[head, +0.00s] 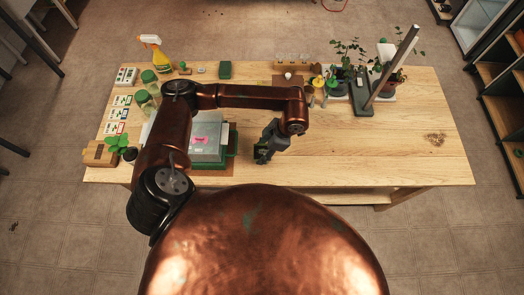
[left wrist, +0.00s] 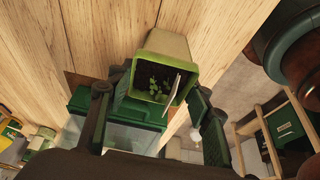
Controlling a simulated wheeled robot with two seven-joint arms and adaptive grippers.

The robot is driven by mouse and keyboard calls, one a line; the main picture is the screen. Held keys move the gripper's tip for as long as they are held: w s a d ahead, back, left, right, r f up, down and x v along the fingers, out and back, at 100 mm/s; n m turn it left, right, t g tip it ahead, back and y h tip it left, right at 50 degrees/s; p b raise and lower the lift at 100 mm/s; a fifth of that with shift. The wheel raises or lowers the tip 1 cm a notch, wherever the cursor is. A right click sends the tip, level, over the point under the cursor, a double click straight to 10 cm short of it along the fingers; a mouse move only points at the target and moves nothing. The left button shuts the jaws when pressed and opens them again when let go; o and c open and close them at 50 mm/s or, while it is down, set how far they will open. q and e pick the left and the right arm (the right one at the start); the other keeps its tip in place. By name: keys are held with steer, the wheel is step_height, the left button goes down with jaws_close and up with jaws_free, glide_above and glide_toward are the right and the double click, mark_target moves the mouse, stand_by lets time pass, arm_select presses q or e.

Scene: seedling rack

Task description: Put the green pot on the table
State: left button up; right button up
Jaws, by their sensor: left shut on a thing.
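The green pot (left wrist: 160,68) has a pale body, a bright green rim, dark soil with small seedlings, and a white label. My left gripper (left wrist: 158,84) is shut on it, with one dark finger on each side, in the left wrist view. In the head view, my left gripper (head: 266,146) is over the front middle of the wooden table (head: 360,148), right of a green tray. Only a small dark and green part of the pot shows there. I cannot tell whether its base touches the wood. My right gripper is not in view.
The green tray (head: 232,148) with a clear lid stands left of my gripper, partly behind my arm. A yellow spray bottle (head: 160,60) and seed packets are at the left. Potted plants and a lamp stand (head: 364,100) are at the back right. The right front of the table is clear.

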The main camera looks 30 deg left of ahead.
arm_select(q)
steer(key=shift+f, duration=0.2)
steer(key=shift+f, duration=0.1)
steer(key=o, duration=1.2)
steer(key=shift+o, duration=0.2)
steer(key=v, duration=1.2)
